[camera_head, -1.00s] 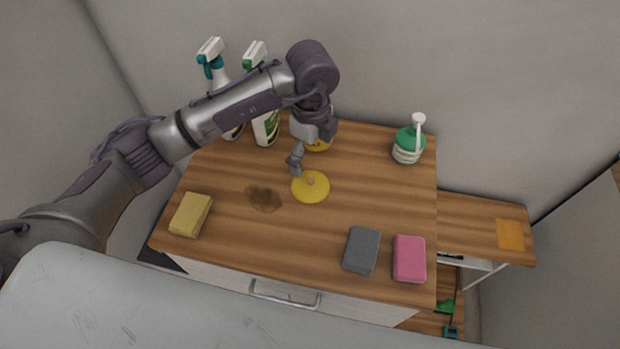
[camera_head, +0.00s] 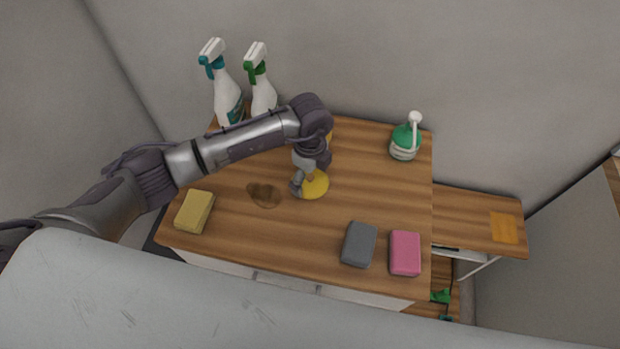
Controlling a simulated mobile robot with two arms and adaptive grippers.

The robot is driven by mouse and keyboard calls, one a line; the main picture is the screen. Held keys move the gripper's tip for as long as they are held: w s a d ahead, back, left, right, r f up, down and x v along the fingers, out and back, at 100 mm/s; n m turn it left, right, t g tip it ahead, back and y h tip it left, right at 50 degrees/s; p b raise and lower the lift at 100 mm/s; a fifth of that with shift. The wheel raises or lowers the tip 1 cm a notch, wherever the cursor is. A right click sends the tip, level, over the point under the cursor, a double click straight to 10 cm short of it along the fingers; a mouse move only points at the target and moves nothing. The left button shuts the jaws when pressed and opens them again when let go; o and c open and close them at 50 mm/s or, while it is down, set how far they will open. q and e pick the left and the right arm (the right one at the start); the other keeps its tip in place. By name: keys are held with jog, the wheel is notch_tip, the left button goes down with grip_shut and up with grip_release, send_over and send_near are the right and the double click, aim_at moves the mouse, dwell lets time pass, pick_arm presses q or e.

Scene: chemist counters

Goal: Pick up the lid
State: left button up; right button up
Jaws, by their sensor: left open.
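The lid (camera_head: 317,188) is a round yellow disc with a small knob, lying on the wooden counter top near its middle. My left gripper (camera_head: 303,186) is open and low over the lid's left and back part, close to its knob. The gripper hides part of the lid, and I cannot tell whether the fingers touch it. Another yellow thing (camera_head: 330,136) stands behind my arm, mostly hidden. My right gripper does not show.
A brown stain (camera_head: 263,194) lies left of the lid. A yellow sponge (camera_head: 194,211), grey sponge (camera_head: 359,244) and pink sponge (camera_head: 405,253) lie toward the front. Two spray bottles (camera_head: 227,98) stand at the back left, a green pump bottle (camera_head: 405,142) at the back right.

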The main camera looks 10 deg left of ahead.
pick_arm(q)
jog(key=c, duration=1.2)
jog(key=shift+s, duration=0.2)
jog(key=c, duration=0.3)
jog(key=shift+c, duration=0.3)
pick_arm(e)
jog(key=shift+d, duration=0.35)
pick_arm(q)
jog(key=shift+s+f, duration=0.1)
jog(key=shift+f, duration=0.05)
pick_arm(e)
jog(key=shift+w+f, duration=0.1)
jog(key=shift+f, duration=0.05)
